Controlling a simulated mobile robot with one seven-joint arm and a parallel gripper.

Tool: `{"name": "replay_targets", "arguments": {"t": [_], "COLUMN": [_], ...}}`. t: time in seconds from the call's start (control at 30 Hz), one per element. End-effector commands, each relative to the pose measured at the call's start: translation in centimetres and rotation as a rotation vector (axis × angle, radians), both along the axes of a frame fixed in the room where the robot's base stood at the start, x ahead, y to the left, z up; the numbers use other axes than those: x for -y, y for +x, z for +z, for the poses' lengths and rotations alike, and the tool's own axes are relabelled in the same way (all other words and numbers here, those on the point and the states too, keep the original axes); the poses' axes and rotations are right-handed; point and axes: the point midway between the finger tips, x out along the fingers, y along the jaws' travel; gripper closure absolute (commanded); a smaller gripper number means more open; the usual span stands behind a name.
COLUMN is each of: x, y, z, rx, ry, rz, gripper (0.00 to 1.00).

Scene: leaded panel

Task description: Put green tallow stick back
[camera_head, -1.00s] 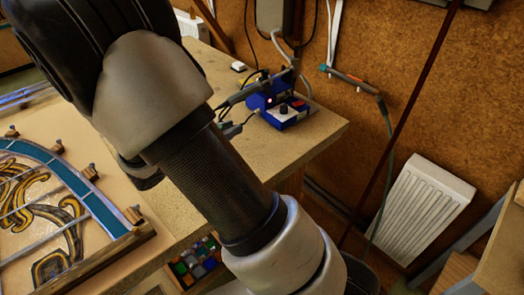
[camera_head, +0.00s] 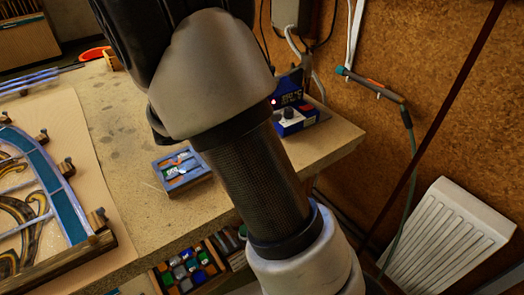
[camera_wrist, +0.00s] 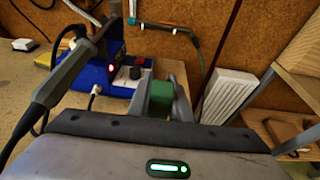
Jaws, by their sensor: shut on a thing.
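In the wrist view the green tallow stick (camera_wrist: 161,96) shows as a short green block between the two grey fingers. My gripper (camera_wrist: 160,104) is shut on it and holds it up in front of the blue soldering station (camera_wrist: 108,80). Only the near end of the stick shows clearly; the rest is hidden by the fingers. In the head view my own arm hides the gripper and the stick.
A small blue-grey tray (camera_head: 182,184) with coloured pieces lies on the workbench (camera_head: 140,130). The leaded panel (camera_head: 60,200) is at the left. A radiator (camera_head: 447,240) and a hanging iron (camera_head: 372,85) are at the right. A box of coloured glass (camera_head: 185,268) sits below the bench edge.

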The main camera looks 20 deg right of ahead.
Motion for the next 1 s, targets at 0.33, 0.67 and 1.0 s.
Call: {"name": "replay_targets", "arguments": {"t": [0.33,0.67,1.0], "x": [0.0,0.0,0.0], "y": [0.0,0.0,0.0], "z": [-4.7,-8.2,-8.5], "rx": [0.000,0.000,0.000], "ry": [-0.001,-0.001,-0.001], "rz": [0.001,0.001,0.001], "gripper": [1.00,1.00,0.78]}}
